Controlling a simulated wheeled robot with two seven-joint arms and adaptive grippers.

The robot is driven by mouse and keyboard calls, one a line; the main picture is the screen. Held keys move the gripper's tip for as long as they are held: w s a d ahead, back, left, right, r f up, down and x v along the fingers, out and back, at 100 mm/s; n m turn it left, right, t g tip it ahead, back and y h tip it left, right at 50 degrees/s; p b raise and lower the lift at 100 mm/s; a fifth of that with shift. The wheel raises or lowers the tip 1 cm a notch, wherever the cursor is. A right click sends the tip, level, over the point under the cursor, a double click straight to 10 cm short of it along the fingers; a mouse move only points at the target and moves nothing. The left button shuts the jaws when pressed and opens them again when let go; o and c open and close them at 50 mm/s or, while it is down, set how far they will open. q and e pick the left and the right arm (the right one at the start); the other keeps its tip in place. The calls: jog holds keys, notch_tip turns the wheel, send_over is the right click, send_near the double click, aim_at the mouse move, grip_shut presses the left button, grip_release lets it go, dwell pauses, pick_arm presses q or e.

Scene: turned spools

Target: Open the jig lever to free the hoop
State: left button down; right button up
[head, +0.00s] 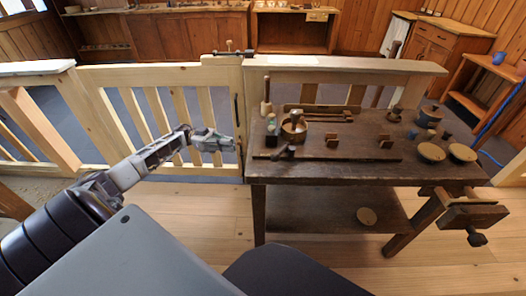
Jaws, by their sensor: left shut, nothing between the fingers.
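My left gripper (227,143) is shut and empty. It is in front of the slatted wooden gate, a little left of the workbench (330,172). On the left end of the bench stands a round brown piece (293,131) that looks like the hoop in its jig. A short dark lever-like handle (284,153) sticks out at its front, toward the bench edge. My gripper is apart from both, to their left. It is too small to tell how the hoop is clamped. My right gripper is not in view.
The wooden gate (170,105) stands behind my left arm. Round lids (431,152) and pots lie on the bench's right side. A vise (473,215) juts out front right.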

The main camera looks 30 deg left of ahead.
pick_arm(q)
jog(key=shift+d, duration=0.2)
send_near(273, 154)
jog(key=x, duration=0.4)
jog(key=shift+w, duration=0.1)
jog(key=shift+b+x, duration=0.4)
jog(key=shift+x, duration=0.6)
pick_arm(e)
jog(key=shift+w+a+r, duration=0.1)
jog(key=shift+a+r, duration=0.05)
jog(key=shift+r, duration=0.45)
